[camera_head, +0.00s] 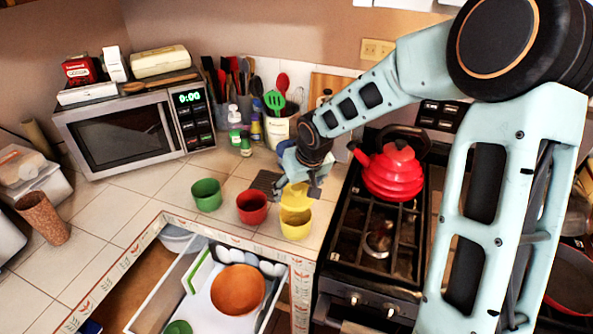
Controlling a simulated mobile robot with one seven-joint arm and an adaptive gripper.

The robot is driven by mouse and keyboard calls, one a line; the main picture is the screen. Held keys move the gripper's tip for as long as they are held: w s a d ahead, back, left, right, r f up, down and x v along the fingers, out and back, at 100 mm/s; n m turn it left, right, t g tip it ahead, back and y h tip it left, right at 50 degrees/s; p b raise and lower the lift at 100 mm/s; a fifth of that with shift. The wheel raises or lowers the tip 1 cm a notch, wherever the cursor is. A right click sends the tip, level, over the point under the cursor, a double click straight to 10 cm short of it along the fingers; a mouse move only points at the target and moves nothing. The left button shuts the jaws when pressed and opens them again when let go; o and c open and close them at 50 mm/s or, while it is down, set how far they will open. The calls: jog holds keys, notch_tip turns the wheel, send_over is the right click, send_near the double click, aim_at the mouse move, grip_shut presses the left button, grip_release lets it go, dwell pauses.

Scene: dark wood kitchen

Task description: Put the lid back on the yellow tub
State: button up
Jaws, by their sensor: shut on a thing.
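The yellow tub (295,226) stands on the tiled counter close to the stove, at the right end of a short row of bowls. My gripper (311,186) is just above and behind it. It is shut on the yellow lid (295,198), which looks tilted and overlaps the tub's far rim in the picture. I cannot tell whether the lid touches the tub. Part of the lid's right edge is hidden by the fingers.
A red bowl (251,207) and a green bowl (206,194) stand left of the tub. The stove (372,260) with a red kettle (392,172) is at the right. An open drawer (218,285) lies below the counter's front edge. A utensil crock (280,130) stands behind.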

aim_at(296, 200)
jog(key=shift+a+f+b, duration=0.1)
jog(key=shift+f+b, duration=2.65)
jog(key=shift+f, duration=0.25)
jog(key=shift+s+f, duration=0.1)
jog(key=shift+f, duration=0.05)
jog(key=c, duration=0.9)
jog(key=shift+s+a, duration=0.2)
jog(key=shift+s, duration=0.05)
jog(key=shift+a+r, duration=0.15)
jog(key=shift+r, duration=0.1)
grip_shut()
jog(key=shift+s+a+r, duration=0.1)
jog(key=shift+r, duration=0.1)
jog(key=shift+d+r+p, duration=0.2)
jog(key=shift+r+p, duration=0.05)
jog(key=shift+p, duration=0.05)
jog(key=shift+f, duration=0.2)
